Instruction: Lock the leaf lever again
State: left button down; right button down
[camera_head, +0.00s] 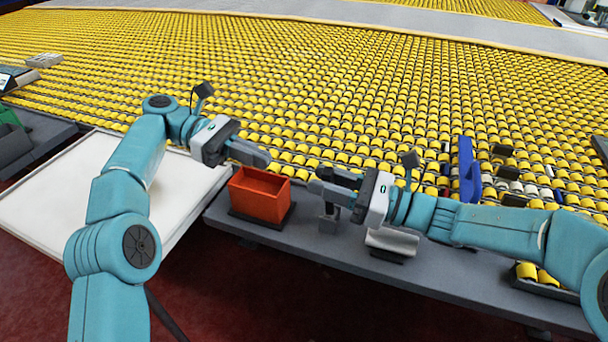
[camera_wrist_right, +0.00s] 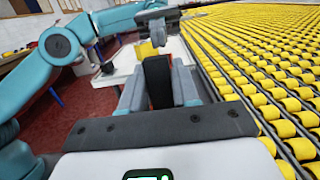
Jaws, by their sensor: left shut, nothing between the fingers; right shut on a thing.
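My right gripper (camera_head: 322,183) is shut on a dark upright piece. In the right wrist view this dark piece (camera_wrist_right: 157,82) stands between the two grey fingers (camera_wrist_right: 158,90). It looks like a lever handle, but I cannot tell for sure that it is the leaf lever, nor whether it is locked.
The orange bin (camera_head: 259,196) stands on the grey bench (camera_head: 310,238) left of my right gripper. A silver cylinder (camera_head: 392,242) and a blue upright bracket (camera_head: 467,170) are to the right. Yellow rollers (camera_head: 330,90) fill the area behind. A white table (camera_head: 50,208) lies left.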

pick_arm(q)
jog(key=x, duration=0.9)
jog(key=shift+s+d, duration=0.15)
jog(key=shift+d, duration=0.15)
jog(key=shift+s+d+r+y, duration=0.1)
jog(key=shift+s+d+y, duration=0.1)
jog(key=shift+d, duration=0.15)
jog(key=shift+s+d+r+y, duration=0.1)
jog(key=shift+d+y, duration=0.1)
jog(key=shift+d, duration=0.2)
pick_arm(e)
jog(key=shift+a, duration=0.1)
pick_arm(q)
jog(key=shift+w+f, duration=0.1)
pick_arm(e)
jog(key=c, duration=0.9)
grip_release()
jog(key=shift+a, duration=0.1)
